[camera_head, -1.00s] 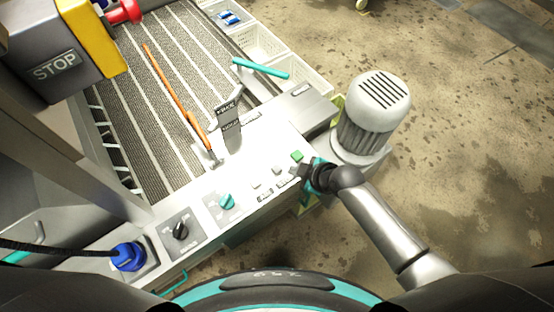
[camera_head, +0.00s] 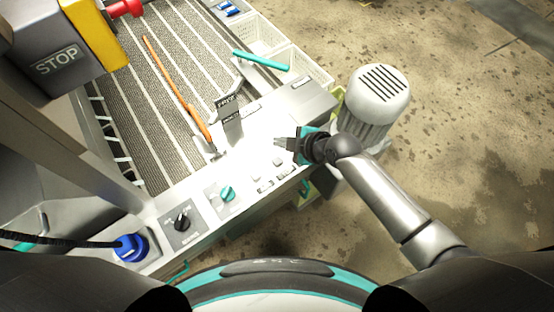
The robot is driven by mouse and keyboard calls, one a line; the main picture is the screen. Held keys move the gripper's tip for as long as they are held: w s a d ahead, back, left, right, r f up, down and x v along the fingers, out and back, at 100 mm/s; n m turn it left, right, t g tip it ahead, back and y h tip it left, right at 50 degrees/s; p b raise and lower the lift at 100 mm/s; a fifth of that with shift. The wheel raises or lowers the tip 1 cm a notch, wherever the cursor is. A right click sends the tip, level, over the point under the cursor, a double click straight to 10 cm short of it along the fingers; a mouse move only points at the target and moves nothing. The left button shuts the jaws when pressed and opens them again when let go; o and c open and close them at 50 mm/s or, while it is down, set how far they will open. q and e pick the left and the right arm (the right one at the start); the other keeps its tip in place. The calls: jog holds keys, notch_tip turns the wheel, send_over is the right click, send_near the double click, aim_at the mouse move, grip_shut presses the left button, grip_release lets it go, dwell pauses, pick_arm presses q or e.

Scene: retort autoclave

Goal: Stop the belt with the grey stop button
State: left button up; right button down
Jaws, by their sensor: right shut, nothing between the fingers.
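The light control panel (camera_head: 243,158) beside the belt (camera_head: 150,95) carries a small grey button (camera_head: 255,177) and a second pale button (camera_head: 278,162) to its upper right. Their small labels are too small to read, so I cannot tell which is the stop button. My right gripper (camera_head: 279,143) is shut and empty. It reaches in from the right over the panel, above and right of both buttons, and hides the green button. I cannot tell whether it touches the panel. My left gripper is not in view.
A teal knob (camera_head: 228,194), a black rotary switch (camera_head: 182,222) and a blue plug (camera_head: 130,247) sit left along the panel. A grey motor (camera_head: 376,98) stands right. An orange-handled tool (camera_head: 178,90) lies on the belt.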

aim_at(281, 162)
jog(key=shift+f+b, duration=3.3)
jog(key=shift+f, duration=0.55)
jog(key=shift+f+b, duration=0.35)
jog(key=shift+f, duration=0.1)
jog(key=shift+f+b, duration=0.5)
jog(key=shift+r, duration=0.15)
jog(key=shift+r+p, duration=0.8)
jog(key=shift+p, duration=0.15)
notch_tip(281, 162, up, 5)
jog(key=p, duration=0.4)
jog(key=shift+p, duration=0.35)
